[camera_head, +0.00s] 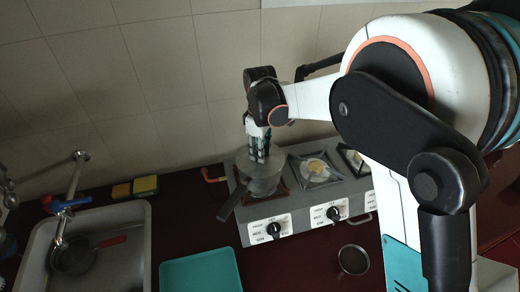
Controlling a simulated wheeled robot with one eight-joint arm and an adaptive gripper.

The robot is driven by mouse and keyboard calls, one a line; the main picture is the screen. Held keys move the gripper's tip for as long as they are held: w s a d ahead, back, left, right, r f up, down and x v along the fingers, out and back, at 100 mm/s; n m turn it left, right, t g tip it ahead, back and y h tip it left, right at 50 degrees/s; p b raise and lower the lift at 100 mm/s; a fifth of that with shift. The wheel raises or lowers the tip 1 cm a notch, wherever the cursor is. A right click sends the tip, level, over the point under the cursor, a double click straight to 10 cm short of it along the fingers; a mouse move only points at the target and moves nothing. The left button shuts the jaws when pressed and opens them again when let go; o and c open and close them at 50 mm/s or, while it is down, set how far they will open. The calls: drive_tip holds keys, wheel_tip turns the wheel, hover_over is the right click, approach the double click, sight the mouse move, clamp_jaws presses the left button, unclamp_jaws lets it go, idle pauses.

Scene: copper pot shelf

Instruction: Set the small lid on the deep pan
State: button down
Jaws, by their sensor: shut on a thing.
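The deep pan (264,188) stands on the left burner of the stove, its dark handle (232,202) pointing to the lower left. My gripper (260,158) points down over the pan and is shut on the small lid (276,167), a pale grey disc. The lid is at the pan's mouth; I cannot tell whether it rests on the rim or hangs just above it. The fingertips and the lid's knob are hard to make out.
The stove (308,208) has two more burners to the right. A sink (105,224) with a tap and a red-handled pan (75,258) is at left. Sponges (145,186), a teal board (202,271) and a round metal container (353,260) sit on the dark red counter.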

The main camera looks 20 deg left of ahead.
drive_tip(key=shift+f, duration=0.2)
idle(0.4)
drive_tip(key=c, duration=1.2)
unclamp_jaws()
wheel_tip(320, 180, up, 12)
drive_tip(key=shift+r, duration=0.1)
